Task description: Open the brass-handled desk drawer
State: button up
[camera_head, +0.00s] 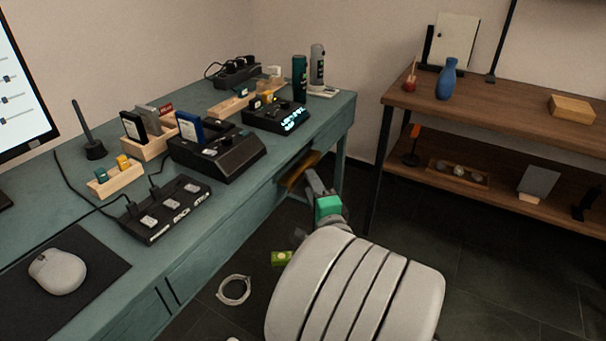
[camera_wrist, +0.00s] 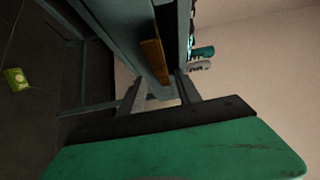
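The teal desk (camera_head: 235,195) runs along the left of the head view. The brass handle (camera_head: 300,167) shows on its front side, toward the far right end. My gripper (camera_head: 310,180) is right at the handle, partly covering it. In the wrist view the brass handle (camera_wrist: 154,54) is a long golden bar on the desk front. My gripper (camera_wrist: 160,78) is open there, its fingers apart, with the handle's near end in line with the gap. I cannot tell whether the fingers touch it. The drawer front is mostly hidden, and I see no clear gap around it.
Chargers, a black power strip (camera_head: 165,209), a mouse (camera_head: 57,272) and two bottles stand on the desk. A wooden shelf (camera_head: 500,112) is at the right. A cable coil (camera_head: 234,290) and a yellow-green box (camera_head: 281,258) lie on the floor. Open floor lies between desk and shelf.

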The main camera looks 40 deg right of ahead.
jog(key=x, duration=0.5)
jog(key=shift+s+d, duration=0.1)
jog(key=shift+d, duration=0.05)
jog(key=shift+c, duration=0.2)
jog(key=shift+f, duration=0.1)
grip_shut()
jog(key=shift+f, duration=0.2)
dwell(0.6)
